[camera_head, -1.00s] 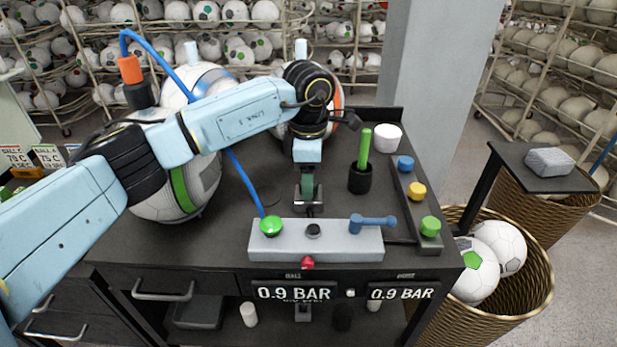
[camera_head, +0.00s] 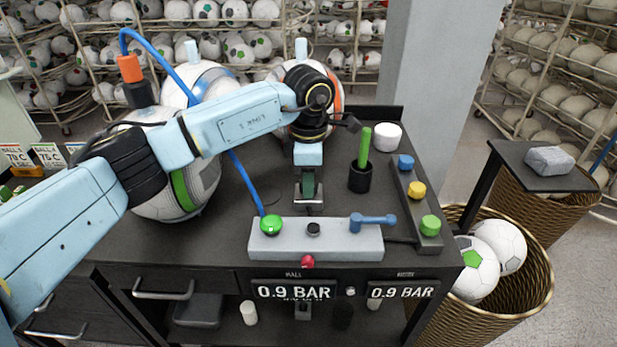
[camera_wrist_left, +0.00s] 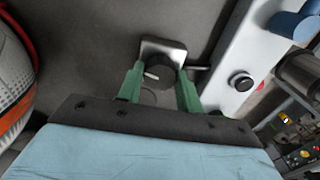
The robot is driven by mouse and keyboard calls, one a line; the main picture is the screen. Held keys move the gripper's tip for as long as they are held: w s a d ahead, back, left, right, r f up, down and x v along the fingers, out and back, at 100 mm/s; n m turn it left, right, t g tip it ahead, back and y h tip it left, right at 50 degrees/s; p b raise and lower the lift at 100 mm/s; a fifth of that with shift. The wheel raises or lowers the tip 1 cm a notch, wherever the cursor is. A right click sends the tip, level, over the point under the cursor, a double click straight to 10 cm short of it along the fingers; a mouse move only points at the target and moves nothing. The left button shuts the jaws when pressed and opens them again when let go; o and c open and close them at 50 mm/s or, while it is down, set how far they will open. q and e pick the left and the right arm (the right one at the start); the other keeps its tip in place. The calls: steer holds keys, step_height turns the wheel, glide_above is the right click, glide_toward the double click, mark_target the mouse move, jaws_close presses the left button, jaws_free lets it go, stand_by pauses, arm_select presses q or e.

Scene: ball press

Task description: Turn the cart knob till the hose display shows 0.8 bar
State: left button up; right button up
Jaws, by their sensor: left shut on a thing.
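My left gripper (camera_head: 308,202) points down at the cart top behind the grey valve block. In the left wrist view its green fingers (camera_wrist_left: 160,85) stand on either side of the dark round knob (camera_wrist_left: 158,66), shut on it. The knob sits on a small metal plate and has a pale mark. In the head view the gripper mostly hides it. The right display, the hose display (camera_head: 403,291), reads 0.9 BAR; its small label is blurred. The left display, for the ball (camera_head: 293,291), also reads 0.9 BAR. My right gripper is not in view.
A black cup (camera_head: 360,178) with a green stick stands right of the gripper. A blue hose (camera_head: 240,172) and a ball (camera_head: 182,190) are at left.

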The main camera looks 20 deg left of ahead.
arm_select(q)
steer(key=shift+n, duration=2.7)
steer(key=o, duration=1)
step_height(320, 180, up, 13)
steer(key=shift+r+b, duration=0.2)
steer(key=shift+b, duration=0.35)
